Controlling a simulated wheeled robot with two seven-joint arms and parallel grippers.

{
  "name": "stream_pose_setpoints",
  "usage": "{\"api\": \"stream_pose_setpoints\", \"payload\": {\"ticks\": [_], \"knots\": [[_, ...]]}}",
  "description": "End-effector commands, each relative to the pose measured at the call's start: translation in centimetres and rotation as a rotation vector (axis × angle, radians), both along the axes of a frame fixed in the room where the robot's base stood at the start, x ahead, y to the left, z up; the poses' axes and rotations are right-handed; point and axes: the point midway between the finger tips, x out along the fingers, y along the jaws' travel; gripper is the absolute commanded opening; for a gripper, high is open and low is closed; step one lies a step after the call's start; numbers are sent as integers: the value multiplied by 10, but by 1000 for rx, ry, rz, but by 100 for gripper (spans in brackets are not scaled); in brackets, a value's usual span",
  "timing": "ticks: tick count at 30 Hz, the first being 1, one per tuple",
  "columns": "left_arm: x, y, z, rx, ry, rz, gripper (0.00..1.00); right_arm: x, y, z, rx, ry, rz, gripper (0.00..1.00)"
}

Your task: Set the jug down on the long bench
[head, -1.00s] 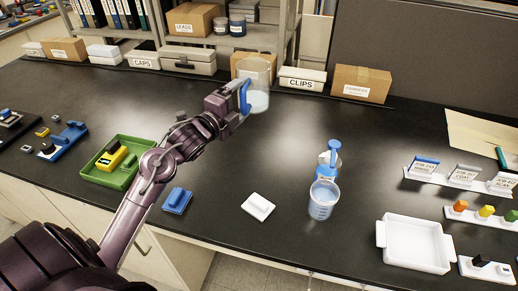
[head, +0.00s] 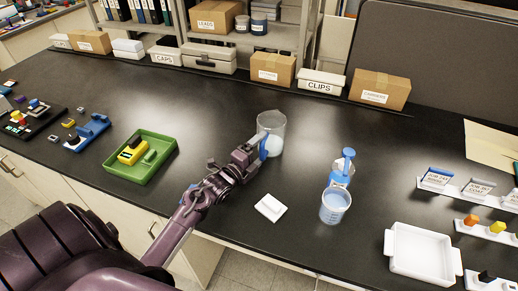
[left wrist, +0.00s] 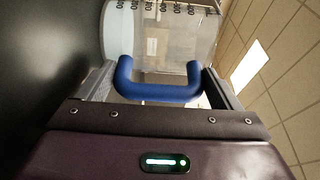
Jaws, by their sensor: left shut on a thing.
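The jug (head: 271,131) is a clear beaker-like vessel with a blue handle and pale contents low inside. My left gripper (head: 258,150) is shut on its handle in the head view. In the left wrist view the blue handle (left wrist: 160,92) lies between the fingers of the gripper (left wrist: 160,88), with the jug's graduated clear wall (left wrist: 165,40) beyond. The jug looks upright, over the black long bench (head: 220,110). I cannot tell whether its base touches the bench top. My right gripper is not in view.
A graduated cup (head: 335,207) and a blue-topped bottle (head: 342,170) stand to the right of the jug. A green tray (head: 150,170) is at left, a white tray (head: 422,254) at right. Boxes line the back.

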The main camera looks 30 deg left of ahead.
Motion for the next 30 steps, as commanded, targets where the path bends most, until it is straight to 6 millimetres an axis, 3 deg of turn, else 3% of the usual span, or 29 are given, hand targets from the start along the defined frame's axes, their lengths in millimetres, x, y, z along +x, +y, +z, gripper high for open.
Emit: {"api": "stream_pose_setpoints", "payload": {"ticks": [10, 11, 13, 25, 30], "knots": [[0, 0, -3, 1, -3, -1, 45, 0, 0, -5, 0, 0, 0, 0], [0, 0, -4, 0, 0, 0, 89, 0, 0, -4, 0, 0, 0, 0], [0, 0, -3, 0, 0, 0, 98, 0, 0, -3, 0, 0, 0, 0], [-1, 0, 2, 0, 2, 1, 100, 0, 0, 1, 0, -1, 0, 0], [-27, 3, -4, 2, 5, 0, 100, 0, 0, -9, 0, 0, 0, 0]]}}
